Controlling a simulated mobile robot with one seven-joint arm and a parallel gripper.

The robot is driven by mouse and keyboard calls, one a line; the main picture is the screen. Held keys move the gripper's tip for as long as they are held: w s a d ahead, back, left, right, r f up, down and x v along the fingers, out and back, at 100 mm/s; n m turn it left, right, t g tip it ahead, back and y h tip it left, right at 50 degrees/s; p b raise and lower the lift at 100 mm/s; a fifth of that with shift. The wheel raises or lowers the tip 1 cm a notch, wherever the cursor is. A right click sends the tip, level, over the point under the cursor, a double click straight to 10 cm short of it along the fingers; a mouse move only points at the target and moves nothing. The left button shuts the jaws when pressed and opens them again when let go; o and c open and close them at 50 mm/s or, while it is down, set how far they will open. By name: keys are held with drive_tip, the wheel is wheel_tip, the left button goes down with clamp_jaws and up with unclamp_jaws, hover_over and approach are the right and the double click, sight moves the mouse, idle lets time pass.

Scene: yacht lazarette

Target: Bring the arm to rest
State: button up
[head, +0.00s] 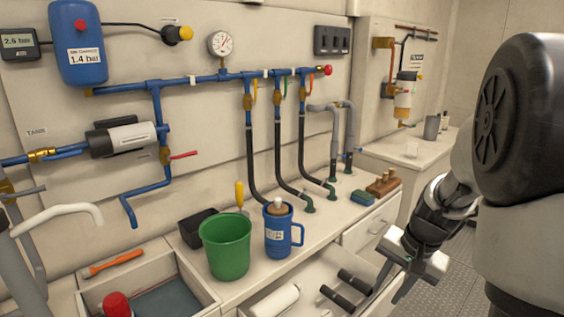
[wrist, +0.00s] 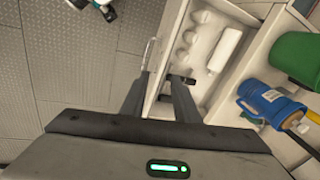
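My gripper (head: 392,284) hangs at the lower right in the head view, at the end of my arm, near the right side of an open drawer (head: 345,262). Its two fingers are apart with nothing seen between them. In the wrist view my gripper (wrist: 160,84) points down over the drawer's edge, with floor to the left and the drawer to the right. Its fingertips overlap the drawer front in that picture; I cannot tell whether they touch it.
The open drawer holds a white roll (head: 274,301) and black cylinders (head: 337,297). On the counter stand a green bucket (head: 226,246) and a blue mug (head: 278,232). Blue pipes (head: 200,80) run along the wall. Bare floor (wrist: 70,70) lies left in the wrist view.

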drive_tip(key=s+a+r+n+t+h, duration=0.1)
drive_tip(key=s+a+r+n+t, duration=0.2)
drive_tip(key=s+a+r+n, duration=0.8)
drive_tip(key=s+r+m+p, duration=0.1)
drive_tip(key=s+r+p, duration=0.1)
drive_tip(key=r+p, duration=0.8)
drive_tip(key=s+a+r+m+p, duration=0.1)
drive_tip(key=s+r+p, duration=0.2)
drive_tip(key=r+p, duration=0.6)
wheel_tip(320, 180, up, 5)
drive_tip(key=shift+a+f+m+p, duration=0.15)
drive_tip(key=shift+f+m+p, duration=0.05)
drive_tip(key=shift+m+p, duration=0.2)
drive_tip(key=shift+a, duration=0.15)
